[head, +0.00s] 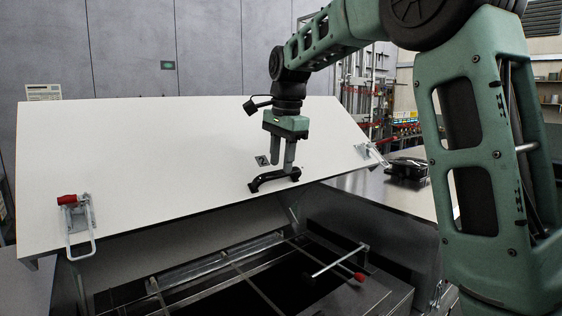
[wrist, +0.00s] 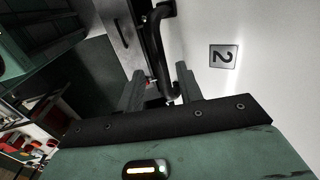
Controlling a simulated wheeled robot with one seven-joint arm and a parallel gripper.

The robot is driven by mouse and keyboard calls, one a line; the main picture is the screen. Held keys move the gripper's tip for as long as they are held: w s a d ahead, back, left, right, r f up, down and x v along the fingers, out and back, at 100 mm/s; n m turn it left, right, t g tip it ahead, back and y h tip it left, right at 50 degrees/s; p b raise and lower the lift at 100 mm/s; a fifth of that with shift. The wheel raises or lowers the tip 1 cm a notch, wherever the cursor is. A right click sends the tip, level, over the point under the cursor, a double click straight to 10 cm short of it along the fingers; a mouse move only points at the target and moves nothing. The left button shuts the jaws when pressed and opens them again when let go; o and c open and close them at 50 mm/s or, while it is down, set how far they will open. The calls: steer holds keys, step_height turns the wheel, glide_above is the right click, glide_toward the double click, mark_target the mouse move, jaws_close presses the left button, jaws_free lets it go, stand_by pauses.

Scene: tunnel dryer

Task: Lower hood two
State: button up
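Hood two is a wide white lid (head: 150,150), raised and tilted over the dark opening below. A black bar handle (head: 262,184) sits near its lower edge. My gripper (head: 282,167) points down at the handle, with one finger overlapping it in the head view. In the wrist view, my two fingers (wrist: 160,74) stand apart and the black handle (wrist: 152,42) runs between them, nearer the right finger. Whether they touch it is unclear. A plate marked 2 (wrist: 223,57) is on the white face beside the handle.
Latches with red grips sit at the hood's left (head: 78,222) and right (head: 370,153). Below is a dark opening with metal rails (head: 235,262) and a red-tipped rod (head: 337,261). A black object (head: 408,168) lies on the metal top to the right.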

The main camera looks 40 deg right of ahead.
steer(key=shift+w+f, duration=0.15)
steer(key=shift+f, duration=0.75)
steer(key=shift+c, duration=0.4)
jaws_close()
